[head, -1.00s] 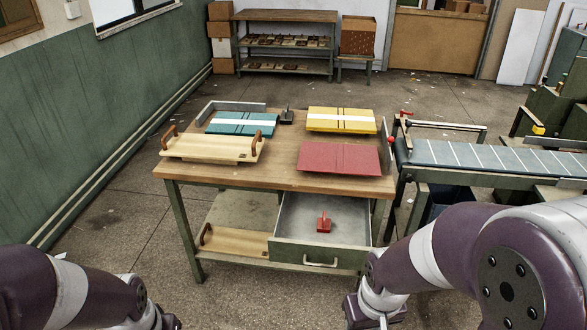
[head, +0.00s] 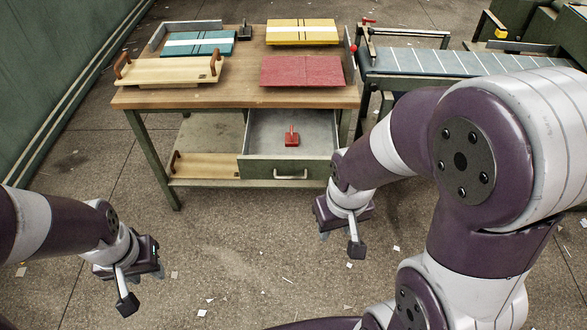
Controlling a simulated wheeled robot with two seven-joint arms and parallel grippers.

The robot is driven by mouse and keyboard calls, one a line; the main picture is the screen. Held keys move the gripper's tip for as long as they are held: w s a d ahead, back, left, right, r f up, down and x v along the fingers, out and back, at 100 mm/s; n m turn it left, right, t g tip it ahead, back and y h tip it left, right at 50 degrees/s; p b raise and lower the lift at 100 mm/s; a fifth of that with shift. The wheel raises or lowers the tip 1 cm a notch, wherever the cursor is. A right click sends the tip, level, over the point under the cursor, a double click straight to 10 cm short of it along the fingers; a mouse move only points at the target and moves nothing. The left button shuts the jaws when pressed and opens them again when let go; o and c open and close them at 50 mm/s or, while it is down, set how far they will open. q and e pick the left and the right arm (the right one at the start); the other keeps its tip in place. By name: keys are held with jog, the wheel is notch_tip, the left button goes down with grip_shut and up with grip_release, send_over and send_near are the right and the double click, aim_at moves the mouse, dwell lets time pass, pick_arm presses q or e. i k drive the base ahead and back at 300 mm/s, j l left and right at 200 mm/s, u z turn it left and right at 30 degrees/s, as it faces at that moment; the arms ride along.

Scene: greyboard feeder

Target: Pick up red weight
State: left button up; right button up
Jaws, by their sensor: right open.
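The red weight (head: 292,138) is a small red block with an upright handle. It sits in the open drawer (head: 262,127) under the tabletop, near the drawer's front. My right gripper (head: 338,232) hangs over the floor, in front of and to the right of the drawer, apart from it; its fingers show only in part. My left gripper (head: 130,272) is low at the lower left, over the floor and well away from the drawer. Its fingers are mostly hidden, so its opening does not show.
The wooden table (head: 240,92) carries a red board (head: 302,71), a yellow board (head: 302,32), a teal board (head: 198,44) and a handled wooden board (head: 170,71). A conveyor (head: 450,64) stands right of the table. Floor in front is clear apart from paper scraps.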

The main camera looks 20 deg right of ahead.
aim_at(291, 138)
jog(key=i+l, duration=0.2)
jog(key=l, duration=0.15)
jog(key=i+l, duration=0.15)
jog(key=l, duration=0.2)
jog(key=i+l+u, duration=0.1)
jog(key=l, duration=0.25)
jog(key=i+l, duration=0.45)
jog(key=l, duration=0.3)
jog(key=i+l, duration=0.2)
jog(key=l, duration=0.15)
jog(key=i+l+u, duration=0.1)
jog(key=l, duration=0.25)
jog(key=i+l, duration=0.2)
jog(key=l, duration=0.2)
